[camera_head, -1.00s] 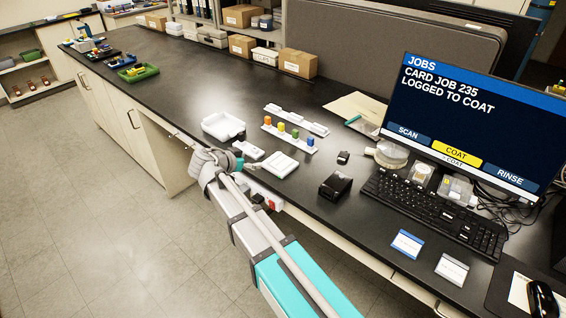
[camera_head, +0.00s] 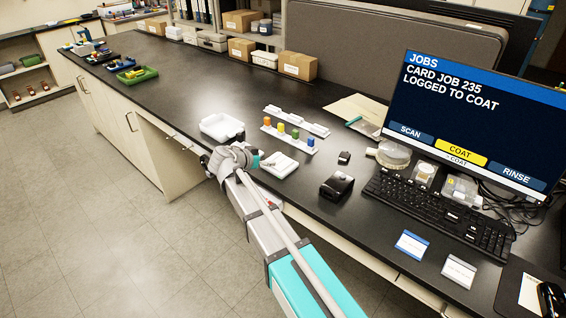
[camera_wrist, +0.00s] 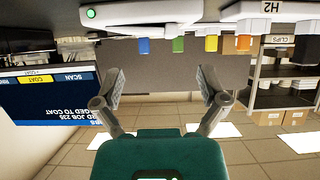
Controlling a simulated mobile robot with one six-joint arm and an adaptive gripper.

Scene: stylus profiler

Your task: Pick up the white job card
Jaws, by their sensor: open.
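The white job card (camera_head: 458,271) lies flat on the black bench in front of the keyboard, at the lower right of the head view. A blue-and-white card (camera_head: 411,244) lies to its left. My gripper, in the wrist view (camera_wrist: 162,88), is open with nothing between its fingers. In the head view my wrist is at the bench's front edge, left of the cards and well apart from them; the fingertips are not clear there. The wrist view is upside down and does not show the white card.
A monitor (camera_head: 470,125) and keyboard (camera_head: 440,212) stand behind the cards. A mouse (camera_head: 551,298) is at the right. A black device (camera_head: 337,186), a white flat block (camera_head: 280,165), a rack with coloured pieces (camera_head: 288,140) and a white tray (camera_head: 222,127) stand further left.

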